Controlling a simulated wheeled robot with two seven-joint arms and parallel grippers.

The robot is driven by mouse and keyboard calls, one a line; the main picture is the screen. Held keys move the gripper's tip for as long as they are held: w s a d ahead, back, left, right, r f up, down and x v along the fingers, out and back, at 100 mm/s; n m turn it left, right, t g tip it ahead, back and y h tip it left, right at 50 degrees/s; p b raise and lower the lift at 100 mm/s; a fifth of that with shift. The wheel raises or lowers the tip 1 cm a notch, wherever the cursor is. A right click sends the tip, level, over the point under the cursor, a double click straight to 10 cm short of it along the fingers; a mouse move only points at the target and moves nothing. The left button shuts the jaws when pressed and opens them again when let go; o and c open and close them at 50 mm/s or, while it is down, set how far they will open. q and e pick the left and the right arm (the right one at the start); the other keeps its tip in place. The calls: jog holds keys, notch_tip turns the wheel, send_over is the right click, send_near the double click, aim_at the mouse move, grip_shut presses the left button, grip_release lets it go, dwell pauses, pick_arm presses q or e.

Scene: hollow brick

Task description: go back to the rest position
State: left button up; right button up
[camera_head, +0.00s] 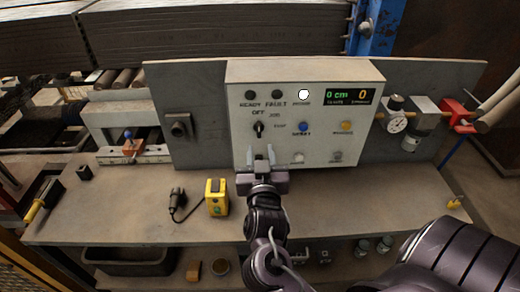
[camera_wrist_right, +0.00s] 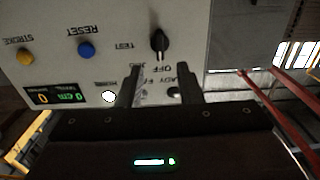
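My right gripper (camera_head: 261,156) is in front of the lower left of the grey control box (camera_head: 350,78), just below the black selector knob (camera_head: 259,130). In the right wrist view its two fingers (camera_wrist_right: 159,88) stand apart with nothing between them. The knob also shows there (camera_wrist_right: 160,43), beyond the fingertips and apart from them, with its pale mark toward OFF. That view shows the box's lettering upside down. My left gripper is not in view.
The box has a lit white lamp (camera_head: 304,94), a blue button (camera_head: 303,128), a yellow button (camera_head: 346,126) and a display (camera_head: 349,95). A yellow device (camera_head: 217,197) stands on the bench (camera_head: 130,215). A pressure gauge (camera_head: 397,122) is at right.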

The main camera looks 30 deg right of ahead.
dwell(0.5)
jog(key=s+a+f+n+g+y, duration=0.3)
jog(key=a+f+n+g+y, duration=0.15)
jog(key=a+f+y, duration=0.4)
jog(key=s+a+f+n+g, duration=0.1)
jog(key=s+f+n+g, duration=0.1)
jog(key=s+f+g, duration=0.3)
jog(key=s+n+g, duration=0.2)
jog(key=s, duration=0.5)
notch_tip(320, 180, down, 32)
jog(key=s+g, duration=0.2)
jog(key=s+d+f, duration=0.1)
jog(key=s+f, duration=0.8)
jog(key=s+d+f+b, duration=0.1)
jog(key=s+d+f, duration=0.1)
jog(key=s+f, duration=0.7)
jog(key=shift+s+d+f+g+y+b, duration=0.25)
jog(key=shift+s+g+y+b, duration=0.15)
jog(key=shift+s, duration=0.4)
